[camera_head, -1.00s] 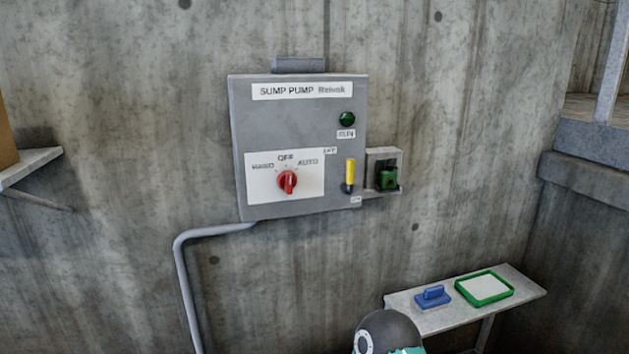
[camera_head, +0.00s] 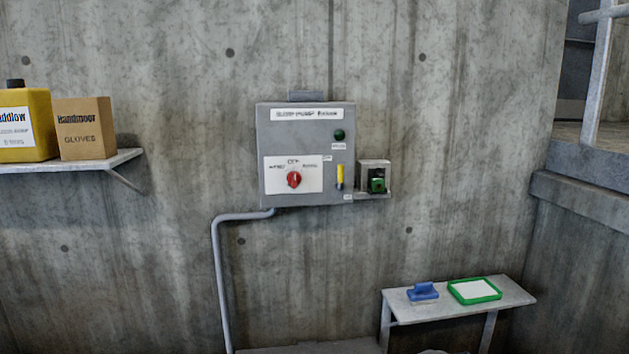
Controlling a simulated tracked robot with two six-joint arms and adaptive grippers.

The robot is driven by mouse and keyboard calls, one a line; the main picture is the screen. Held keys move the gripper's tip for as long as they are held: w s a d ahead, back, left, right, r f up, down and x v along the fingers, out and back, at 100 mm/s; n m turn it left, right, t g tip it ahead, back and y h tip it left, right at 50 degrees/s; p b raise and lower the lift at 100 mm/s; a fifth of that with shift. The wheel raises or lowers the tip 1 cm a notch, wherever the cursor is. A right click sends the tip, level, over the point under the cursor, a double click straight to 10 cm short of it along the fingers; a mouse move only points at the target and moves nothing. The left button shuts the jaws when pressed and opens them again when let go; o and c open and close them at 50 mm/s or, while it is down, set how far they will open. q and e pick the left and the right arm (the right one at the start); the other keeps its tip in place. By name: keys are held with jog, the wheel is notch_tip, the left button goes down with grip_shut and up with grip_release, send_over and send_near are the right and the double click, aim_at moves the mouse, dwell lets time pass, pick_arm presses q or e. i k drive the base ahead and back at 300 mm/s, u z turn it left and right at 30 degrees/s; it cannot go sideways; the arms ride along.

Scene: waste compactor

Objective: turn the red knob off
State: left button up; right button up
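The red knob (camera_head: 294,179) sits on a white plate (camera_head: 273,184) at the lower left of the grey sump pump panel (camera_head: 262,143). The panel is fixed to the concrete wall near the middle of the view. The plate has position labels around the knob, with OFF at the top, one at the left and AUTO at the right. The knob is too small to tell for certain which label it points to. A green lamp (camera_head: 339,135) and a yellow-handled switch (camera_head: 340,175) are on the panel's right side. Neither gripper is in view.
A small box with a green part (camera_head: 377,185) adjoins the panel's right side. A grey conduit (camera_head: 218,270) runs down below it. A shelf (camera_head: 120,160) at left holds a yellow jug (camera_head: 25,112) and gloves carton (camera_head: 84,140). A low table (camera_head: 400,305) stands lower right.

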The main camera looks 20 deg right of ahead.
aim_at(294, 178)
jog(key=z, duration=0.05)
jog(key=i, duration=0.95)
